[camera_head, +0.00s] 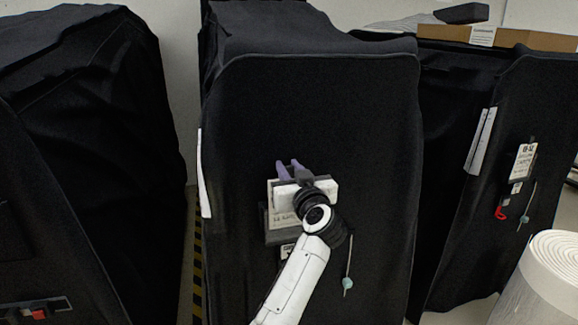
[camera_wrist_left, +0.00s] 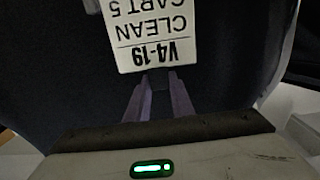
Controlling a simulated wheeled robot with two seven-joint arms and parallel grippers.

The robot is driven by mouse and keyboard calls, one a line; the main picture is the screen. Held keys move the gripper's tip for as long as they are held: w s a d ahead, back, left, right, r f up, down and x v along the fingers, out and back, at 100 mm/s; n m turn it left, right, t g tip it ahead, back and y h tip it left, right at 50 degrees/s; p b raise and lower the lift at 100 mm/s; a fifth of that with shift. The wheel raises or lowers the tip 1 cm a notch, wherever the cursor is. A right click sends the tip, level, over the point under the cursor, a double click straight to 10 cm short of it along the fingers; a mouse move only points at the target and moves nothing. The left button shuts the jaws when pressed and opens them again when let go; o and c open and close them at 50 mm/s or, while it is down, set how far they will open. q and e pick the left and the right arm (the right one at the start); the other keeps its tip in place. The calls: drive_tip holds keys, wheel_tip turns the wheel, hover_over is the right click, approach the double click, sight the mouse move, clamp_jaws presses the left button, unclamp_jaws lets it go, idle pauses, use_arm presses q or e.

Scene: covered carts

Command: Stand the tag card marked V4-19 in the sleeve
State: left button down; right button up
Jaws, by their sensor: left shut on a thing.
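The tag card (camera_wrist_left: 150,35) marked V4-19, CLEAN, CART 5 is white with black print. In the left wrist view it shows upside down, with its V4-19 edge at my fingertips. My left gripper (camera_head: 290,168) is shut on that edge; its purple fingers also show in the wrist view (camera_wrist_left: 160,84). In the head view it is in front of the middle cart's black cover. Just below its white body is a dark grey holder (camera_head: 267,234), apparently the sleeve, with a white lettered surface partly hidden by my gripper. I cannot tell whether the card is inside. My right gripper is out of view.
A small label (camera_head: 288,250) and a cord with a teal bead (camera_head: 347,282) hang below on the middle cart (camera_head: 380,130). The right cart carries another lettered card (camera_head: 523,160) and a red loop (camera_head: 500,212). A white roll (camera_head: 545,285) stands at the lower right.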

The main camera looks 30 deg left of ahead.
use_arm(q)
drive_tip(key=shift+f, duration=0.25)
idle(0.3)
drive_tip(key=shift+f, duration=0.9)
drive_tip(key=c, duration=1.5)
unclamp_jaws()
drive_tip(key=shift+o, duration=0.2)
drive_tip(key=p+v, duration=0.3)
drive_tip(key=v, duration=0.7)
drive_tip(key=shift+s, duration=0.2)
